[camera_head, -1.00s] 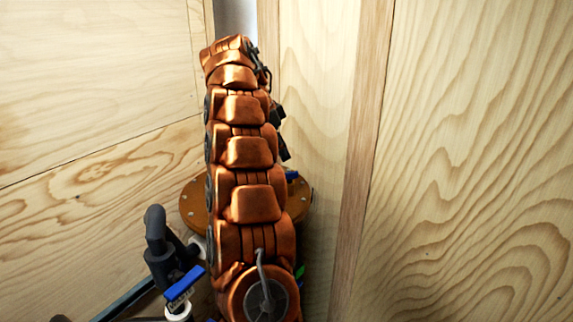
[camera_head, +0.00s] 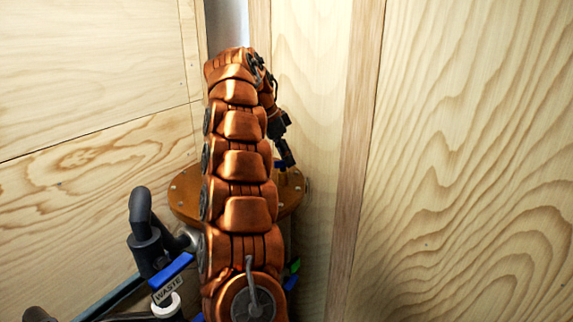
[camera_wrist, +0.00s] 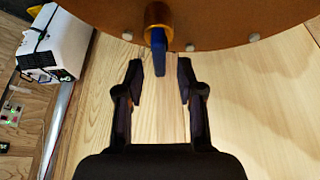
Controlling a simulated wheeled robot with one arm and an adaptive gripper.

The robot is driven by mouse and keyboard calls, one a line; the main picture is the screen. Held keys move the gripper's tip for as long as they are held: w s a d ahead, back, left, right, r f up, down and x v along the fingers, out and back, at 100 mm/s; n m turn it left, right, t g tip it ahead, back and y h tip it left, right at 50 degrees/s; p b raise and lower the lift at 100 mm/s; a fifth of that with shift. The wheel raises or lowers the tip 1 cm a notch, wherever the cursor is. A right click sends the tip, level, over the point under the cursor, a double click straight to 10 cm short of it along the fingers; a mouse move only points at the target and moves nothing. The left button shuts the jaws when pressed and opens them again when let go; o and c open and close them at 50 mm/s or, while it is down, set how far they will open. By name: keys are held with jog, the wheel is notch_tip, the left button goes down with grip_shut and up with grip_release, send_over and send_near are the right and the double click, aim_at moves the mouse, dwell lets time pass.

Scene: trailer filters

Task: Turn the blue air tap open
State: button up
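The blue air tap handle (camera_wrist: 158,52) hangs from a brass-coloured fitting (camera_wrist: 157,16) at the top of the wrist view. Its free end points toward my gripper (camera_wrist: 160,70). My gripper is open, one dark finger on each side of the handle's end in the picture, with gaps on both sides. I cannot tell the depth between them. In the head view, my gripper (camera_head: 288,158) is close to a small blue part (camera_head: 280,165) at the round orange-brown flange (camera_head: 184,199). My arm hides much of the flange.
A dark pipe with a blue handle labelled WASTE (camera_head: 172,272) stands at the lower left of the head view. A green handle (camera_head: 294,265) shows beside my arm. Wooden walls close in left and right. A white box (camera_wrist: 55,45) is at the left of the wrist view.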

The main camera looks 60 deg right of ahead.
jog(key=shift+f, duration=0.3)
grip_shut()
dwell(0.4)
